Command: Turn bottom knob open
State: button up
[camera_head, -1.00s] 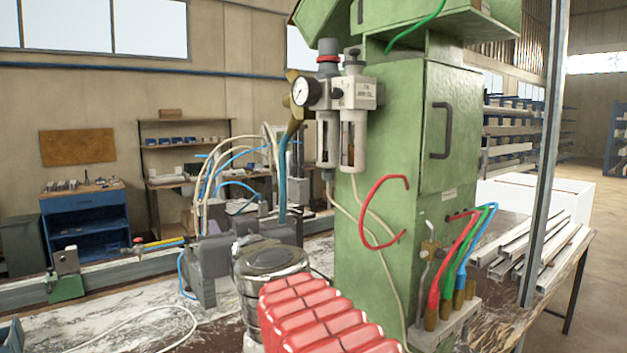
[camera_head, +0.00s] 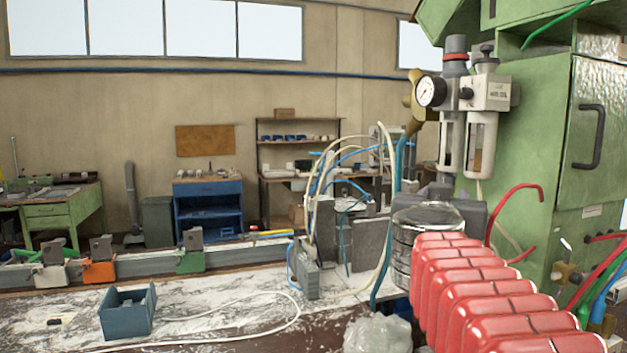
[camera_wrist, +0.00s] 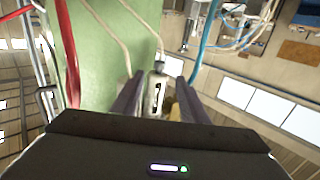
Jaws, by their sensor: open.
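The air filter unit (camera_head: 489,92) hangs on the left side of the green cabinet (camera_head: 535,120), with a round gauge (camera_head: 431,92), a grey top knob (camera_head: 456,45) over a red ring, and clear bowls below. I cannot tell which part is the bottom knob. A brass valve (camera_head: 567,272) sits low on the cabinet at the right. In the wrist view, my gripper (camera_wrist: 158,82) is open and empty. Its two dark fingers appear either side of a pale narrow part with a dark slot (camera_wrist: 157,92), probably a bowl; contact is unclear.
A red ribbed shape (camera_head: 480,290) and a silver cylinder (camera_head: 425,222) fill the lower right foreground. A red hose (camera_head: 515,192) curls beside the cabinet.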

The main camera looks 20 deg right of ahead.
aim_at(449, 180)
jog(key=shift+x, duration=6.7)
